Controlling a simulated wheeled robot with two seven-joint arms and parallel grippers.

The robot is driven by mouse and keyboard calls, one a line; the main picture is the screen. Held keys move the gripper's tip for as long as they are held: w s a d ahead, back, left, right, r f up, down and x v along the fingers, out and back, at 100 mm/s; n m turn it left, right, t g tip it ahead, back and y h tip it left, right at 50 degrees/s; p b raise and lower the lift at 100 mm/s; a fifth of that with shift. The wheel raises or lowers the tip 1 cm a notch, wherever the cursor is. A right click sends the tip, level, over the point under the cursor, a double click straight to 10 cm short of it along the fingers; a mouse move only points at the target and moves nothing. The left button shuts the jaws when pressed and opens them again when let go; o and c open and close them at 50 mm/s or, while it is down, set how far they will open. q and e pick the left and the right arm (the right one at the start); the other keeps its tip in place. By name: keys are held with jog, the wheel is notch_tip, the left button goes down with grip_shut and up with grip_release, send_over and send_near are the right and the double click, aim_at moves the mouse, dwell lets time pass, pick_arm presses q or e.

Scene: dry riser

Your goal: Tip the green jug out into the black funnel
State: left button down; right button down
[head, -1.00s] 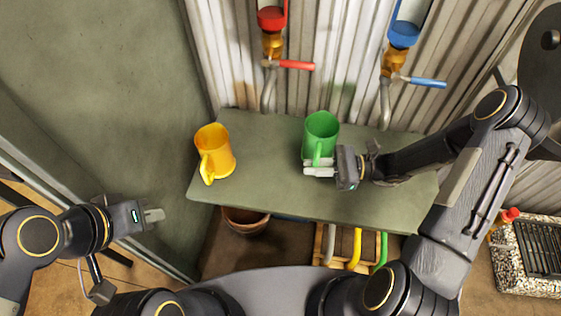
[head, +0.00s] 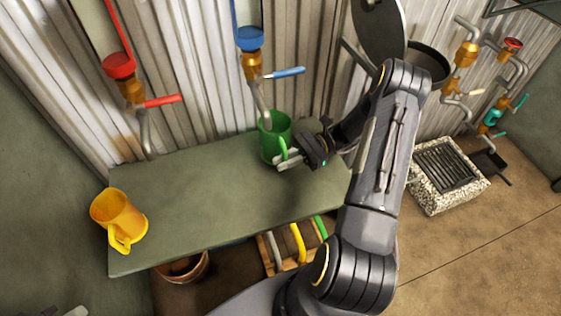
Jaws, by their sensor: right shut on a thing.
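The green jug (head: 275,138) is upright at the back right of the grey-green shelf (head: 205,200), with its mouth by the end of the blue tap's spout. My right gripper (head: 289,160) is shut on the jug's handle, on its near right side. I cannot tell whether the jug's base touches the shelf or what it contains. Only a fingertip of my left gripper (head: 72,312) shows at the bottom left edge. I cannot surely pick out the black funnel; a dark open round vessel (head: 428,66) stands at the upper right, partly behind my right arm.
A yellow jug (head: 120,218) stands at the shelf's left end. A red-handled tap (head: 130,90) and a blue-handled tap (head: 252,65) hang above the shelf. A grated drain (head: 450,170) and a black pan-like thing (head: 490,165) are on the right. Floor at lower right is clear.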

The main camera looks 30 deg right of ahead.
dwell(0.3)
jog(key=s+a+p, duration=0.2)
jog(key=s, duration=0.7)
jog(key=shift+a, duration=0.25)
dwell(0.7)
jog(key=shift+p, duration=0.3)
notch_tip(320, 180, up, 7)
jog(key=p, duration=0.6)
jog(key=shift+s, duration=0.1)
